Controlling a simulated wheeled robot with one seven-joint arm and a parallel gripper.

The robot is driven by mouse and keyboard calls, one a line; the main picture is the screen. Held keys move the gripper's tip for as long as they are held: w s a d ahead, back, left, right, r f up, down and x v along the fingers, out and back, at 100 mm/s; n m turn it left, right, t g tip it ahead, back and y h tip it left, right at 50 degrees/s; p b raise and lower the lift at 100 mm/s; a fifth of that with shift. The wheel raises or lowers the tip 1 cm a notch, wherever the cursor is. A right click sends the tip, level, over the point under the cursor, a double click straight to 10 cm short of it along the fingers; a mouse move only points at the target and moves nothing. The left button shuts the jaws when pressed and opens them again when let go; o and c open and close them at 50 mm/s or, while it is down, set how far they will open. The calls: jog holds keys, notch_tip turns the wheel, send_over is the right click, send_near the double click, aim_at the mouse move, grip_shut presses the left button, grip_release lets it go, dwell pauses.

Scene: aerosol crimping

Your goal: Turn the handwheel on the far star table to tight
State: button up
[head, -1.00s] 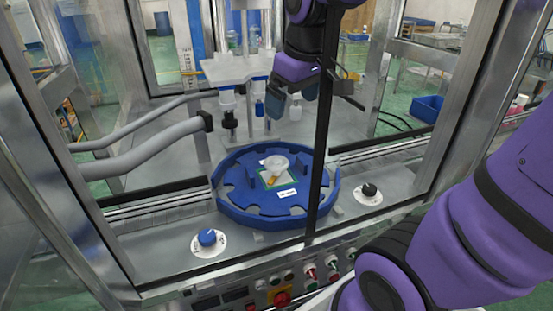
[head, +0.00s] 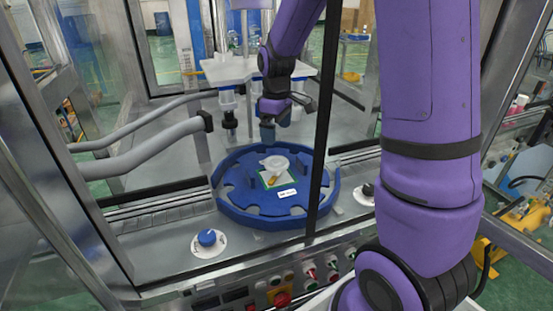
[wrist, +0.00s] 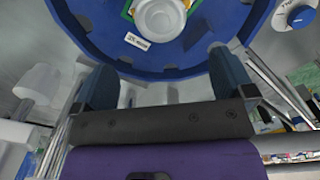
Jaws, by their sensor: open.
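The blue round star table (head: 232,199) stands behind the machine's front frame, with pockets around its rim. A white round piece (head: 275,162) sits at its middle on a green plate with a small label; I cannot tell if this is the handwheel. It also shows in the wrist view (wrist: 160,18). A blue knob on a white dial (head: 208,238) is at the front left, and it also shows in the wrist view (wrist: 300,16). My gripper (head: 268,132) points down just behind the table's far rim. Its fingers are apart in the wrist view (wrist: 165,78), with nothing between them.
A dark knob (head: 368,190) at the front right is partly covered by my arm. A dark upright post (head: 321,120) crosses in front of the table. Grey hoses (head: 150,155) run in from the left. A white plate with nozzles (head: 228,70) hangs behind left.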

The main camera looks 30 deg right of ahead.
aim_at(276, 161)
notch_tip(276, 161, down, 10)
jog(key=shift+f, duration=0.1)
dwell(0.4)
jog(key=c, duration=0.8)
